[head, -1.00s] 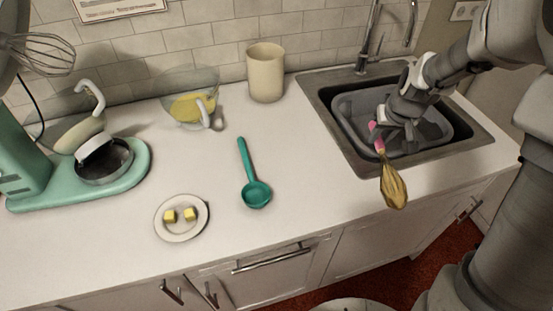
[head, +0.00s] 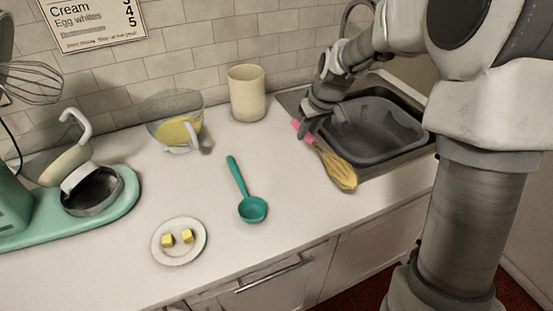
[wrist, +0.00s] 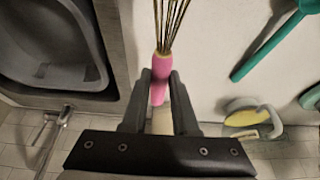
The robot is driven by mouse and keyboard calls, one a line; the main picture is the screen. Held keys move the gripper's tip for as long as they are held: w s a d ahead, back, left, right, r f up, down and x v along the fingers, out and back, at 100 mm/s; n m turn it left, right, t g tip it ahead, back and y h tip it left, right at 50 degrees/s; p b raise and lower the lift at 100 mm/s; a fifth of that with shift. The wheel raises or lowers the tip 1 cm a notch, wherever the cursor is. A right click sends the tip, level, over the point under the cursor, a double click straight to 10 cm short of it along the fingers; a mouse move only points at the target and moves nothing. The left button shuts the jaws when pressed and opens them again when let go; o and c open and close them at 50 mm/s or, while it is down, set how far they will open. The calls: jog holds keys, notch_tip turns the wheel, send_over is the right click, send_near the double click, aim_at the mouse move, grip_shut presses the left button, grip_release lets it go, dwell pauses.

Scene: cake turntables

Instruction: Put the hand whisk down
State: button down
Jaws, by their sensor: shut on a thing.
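The hand whisk has a pink handle and golden wires (head: 338,168). It is at the left front edge of the sink in the head view, with its wires pointing to the lower right. My gripper (head: 308,127) is shut on the pink handle. In the wrist view my gripper (wrist: 160,82) has its two fingers on either side of the pink handle (wrist: 160,67), and the wires run up out of the picture. I cannot tell whether the whisk touches the counter or sink edge.
The sink holds a grey basin (head: 375,130). A teal ladle (head: 252,208) lies mid-counter. A plate (head: 160,254) with yellow cubes, a glass jug (head: 165,108), a cream canister (head: 247,93) and a mint stand mixer (head: 118,200) stand left. Counter between ladle and sink is clear.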

send_over(275, 160)
jog(key=s, duration=0.1)
jog(key=f, duration=0.4)
jog(key=shift+d+f, duration=0.3)
jog(key=shift+f, duration=2)
jog(key=shift+b, duration=0.3)
jog(key=shift+f, duration=0.2)
jog(key=c, duration=0.7)
grip_release()
